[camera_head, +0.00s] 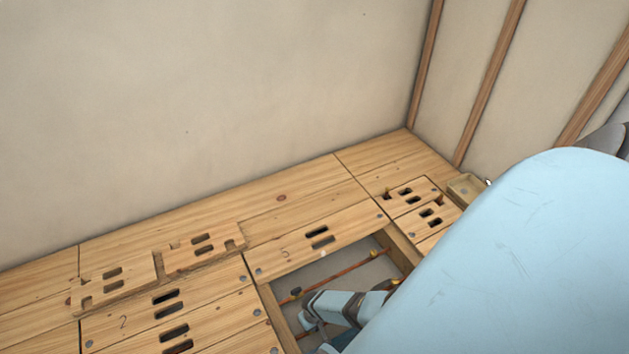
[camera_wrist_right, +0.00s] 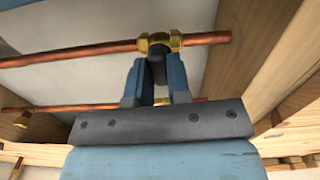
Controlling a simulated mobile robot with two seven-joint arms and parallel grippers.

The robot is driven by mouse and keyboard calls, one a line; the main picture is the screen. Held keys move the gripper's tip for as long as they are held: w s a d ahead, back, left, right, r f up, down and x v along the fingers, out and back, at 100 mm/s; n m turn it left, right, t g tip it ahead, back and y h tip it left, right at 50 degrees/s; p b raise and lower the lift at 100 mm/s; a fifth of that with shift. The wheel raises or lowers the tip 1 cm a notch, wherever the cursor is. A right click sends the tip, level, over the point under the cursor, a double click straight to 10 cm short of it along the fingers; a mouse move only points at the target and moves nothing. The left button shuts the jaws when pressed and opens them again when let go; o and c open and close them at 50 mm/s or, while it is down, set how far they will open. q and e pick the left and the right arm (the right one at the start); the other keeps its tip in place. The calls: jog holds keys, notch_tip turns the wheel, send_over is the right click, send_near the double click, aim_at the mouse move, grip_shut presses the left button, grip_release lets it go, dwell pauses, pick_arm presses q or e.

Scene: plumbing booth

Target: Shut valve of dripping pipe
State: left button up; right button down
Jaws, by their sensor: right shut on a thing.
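Copper pipes (camera_head: 345,272) run through an opening in the wooden floor in the head view. In the right wrist view, a near copper pipe (camera_wrist_right: 85,54) carries a brass valve (camera_wrist_right: 158,40) with a dark handle (camera_wrist_right: 157,72). My right gripper (camera_wrist_right: 157,78) is shut on this dark handle, one blue finger on each side. A second pipe (camera_wrist_right: 60,106) runs beyond, with another brass fitting (camera_wrist_right: 165,101) partly hidden behind the fingers. In the head view my right arm reaches into the opening and hides part of it. No drip is visible. My left gripper is out of view.
Wooden joists (camera_wrist_right: 240,60) wall in the opening close to my right gripper. Slotted floor panels (camera_head: 165,300) surround it. Loose-looking cut panels (camera_head: 203,250) lie at the left.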

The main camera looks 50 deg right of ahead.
jog(key=shift+m, duration=0.6)
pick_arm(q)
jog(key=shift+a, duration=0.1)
pick_arm(e)
jog(key=c, duration=1.1)
grip_release()
jog(key=shift+o, duration=0.2)
jog(key=shift+r+p, duration=0.35)
jog(key=shift+p, duration=0.05)
notch_tip(320, 180, up, 5)
jog(key=p, duration=0.4)
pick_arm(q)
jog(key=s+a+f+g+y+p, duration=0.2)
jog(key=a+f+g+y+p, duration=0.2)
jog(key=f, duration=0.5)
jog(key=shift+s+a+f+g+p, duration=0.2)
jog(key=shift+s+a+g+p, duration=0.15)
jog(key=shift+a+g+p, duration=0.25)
pick_arm(e)
notch_tip(320, 180, up, 8)
